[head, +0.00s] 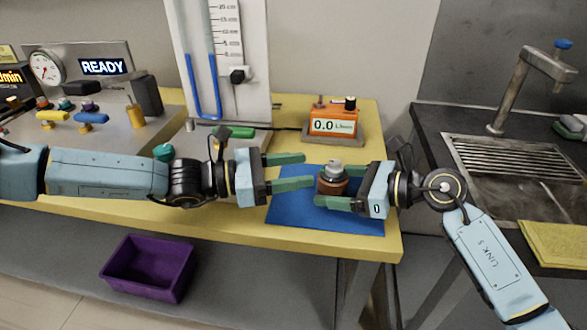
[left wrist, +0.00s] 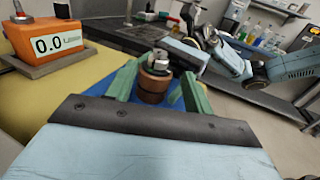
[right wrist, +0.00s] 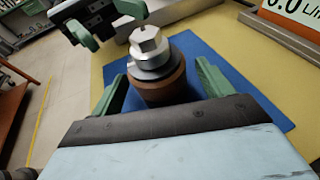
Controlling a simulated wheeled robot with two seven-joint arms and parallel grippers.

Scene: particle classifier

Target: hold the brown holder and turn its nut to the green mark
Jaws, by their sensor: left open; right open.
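The brown holder (head: 332,184) stands upright on the blue mat (head: 285,213), with a grey metal nut (head: 333,167) on top. The holder also shows in the left wrist view (left wrist: 152,90) and the right wrist view (right wrist: 160,88), where the nut (right wrist: 149,45) is large. My left gripper (head: 312,170) is open, its green fingers reaching toward the holder from the left. My right gripper (head: 335,187) is open at the holder's right, its near finger passing in front of the holder's base. Contact with the holder cannot be told. No green mark is discernible on the holder.
An orange meter (head: 333,123) reading 0.0 stands behind the mat on the yellow table (head: 225,223). A manometer board (head: 222,60) and a READY panel (head: 103,67) stand at back left. A sink (head: 500,165) is at right. A purple bin (head: 148,267) sits below the table.

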